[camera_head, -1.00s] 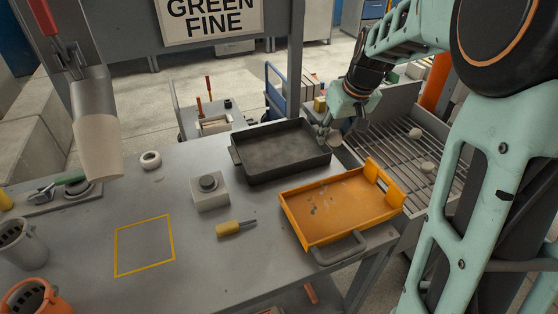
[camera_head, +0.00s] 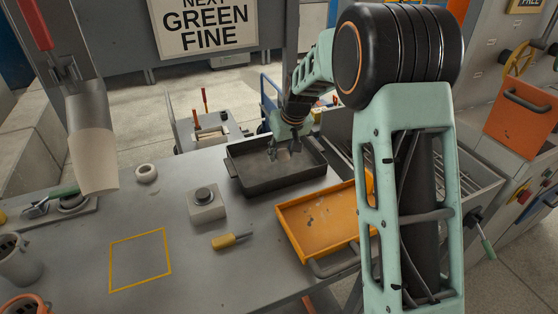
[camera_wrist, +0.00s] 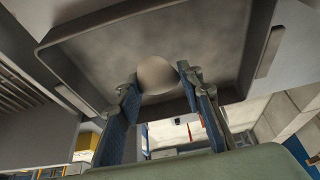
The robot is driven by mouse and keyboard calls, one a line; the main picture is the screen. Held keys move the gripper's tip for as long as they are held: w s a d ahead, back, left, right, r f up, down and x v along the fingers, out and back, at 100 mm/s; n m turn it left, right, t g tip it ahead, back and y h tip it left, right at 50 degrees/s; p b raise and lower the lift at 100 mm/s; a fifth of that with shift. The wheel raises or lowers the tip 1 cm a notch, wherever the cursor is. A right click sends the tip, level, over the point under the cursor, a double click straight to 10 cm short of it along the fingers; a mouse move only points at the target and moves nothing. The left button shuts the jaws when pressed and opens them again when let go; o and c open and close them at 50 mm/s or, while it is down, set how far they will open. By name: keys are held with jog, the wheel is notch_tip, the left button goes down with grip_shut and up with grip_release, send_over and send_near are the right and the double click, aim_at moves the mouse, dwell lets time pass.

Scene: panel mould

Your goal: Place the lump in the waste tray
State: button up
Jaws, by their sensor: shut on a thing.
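The lump (camera_wrist: 156,75) is a rounded, pale grey-brown piece between my fingertips in the wrist view. My gripper (camera_wrist: 162,82) is shut on it. In the head view my gripper (camera_head: 284,153) points down over the inside of a dark grey rectangular tray (camera_head: 262,187) on the bench. The tray's grey floor and rim (camera_wrist: 252,50) fill the upper part of the wrist view. The lump looks held above the floor; the exact gap cannot be told. An orange-yellow tray (camera_head: 318,213) stands nearer, to the right of the dark one. No label shows which is the waste tray.
A white ring (camera_head: 146,173) sits farther left. A yellow outlined square (camera_head: 140,261) is empty.

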aim_at(279, 160)
jog(key=shift+w+a+f, duration=0.15)
jog(key=shift+a+f, duration=0.15)
jog(key=shift+f, duration=0.15)
jog(key=shift+w+a+f, duration=0.1)
jog(key=shift+f, duration=1.5)
jog(key=shift+f, duration=0.25)
jog(key=o, duration=1.2)
jog(key=shift+r, duration=0.15)
jog(key=shift+r, duration=0.25)
jog(key=v, duration=1.1)
jog(key=shift+s+r, duration=0.3)
